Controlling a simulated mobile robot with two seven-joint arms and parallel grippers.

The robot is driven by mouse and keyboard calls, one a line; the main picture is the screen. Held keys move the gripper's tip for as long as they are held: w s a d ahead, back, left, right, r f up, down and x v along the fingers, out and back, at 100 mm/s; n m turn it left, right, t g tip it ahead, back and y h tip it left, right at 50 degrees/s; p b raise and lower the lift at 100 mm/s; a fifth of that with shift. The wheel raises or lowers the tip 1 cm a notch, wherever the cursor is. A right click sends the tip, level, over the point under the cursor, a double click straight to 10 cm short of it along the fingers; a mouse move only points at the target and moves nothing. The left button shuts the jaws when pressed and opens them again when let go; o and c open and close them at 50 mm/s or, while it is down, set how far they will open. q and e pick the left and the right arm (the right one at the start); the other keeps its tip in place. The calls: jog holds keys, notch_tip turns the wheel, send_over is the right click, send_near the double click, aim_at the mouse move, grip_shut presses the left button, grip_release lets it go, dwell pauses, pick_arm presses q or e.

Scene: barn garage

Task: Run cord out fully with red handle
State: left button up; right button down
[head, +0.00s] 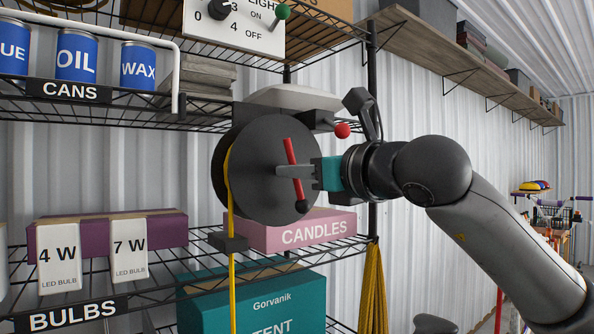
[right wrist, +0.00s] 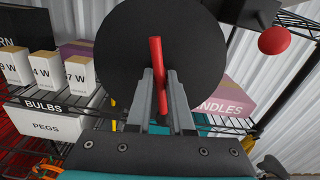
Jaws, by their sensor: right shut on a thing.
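A dark round cord reel (head: 258,192) is mounted at the shelf's right post. A yellow cord (head: 231,210) runs over its left side and hangs straight down through a dark guide block (head: 228,242). The red handle (head: 292,160) is a bar on the reel's face, tilted slightly from upright. My right gripper (head: 284,171) is shut on the red handle, and the handle (right wrist: 158,75) also shows between its fingers (right wrist: 160,90) in the right wrist view. The cord's lower end is out of view. My left gripper is not in view.
A red ball knob (head: 342,130) sits on a lever just right of the reel. A pink candles box (head: 300,232) stands close below it, and a teal tent box (head: 258,300) is lower. Bulb boxes (head: 60,258) and cans (head: 77,58) fill the left shelves. A yellow coil (head: 373,295) hangs at right.

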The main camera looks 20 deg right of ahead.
dwell(0.4)
jog(key=shift+n+b, duration=1.1)
jog(key=shift+n, duration=0.3)
jog(key=shift+n+b, duration=0.65)
jog(key=shift+n, duration=1.15)
jog(key=c, duration=0.8)
grip_release()
jog(key=shift+s, duration=0.1)
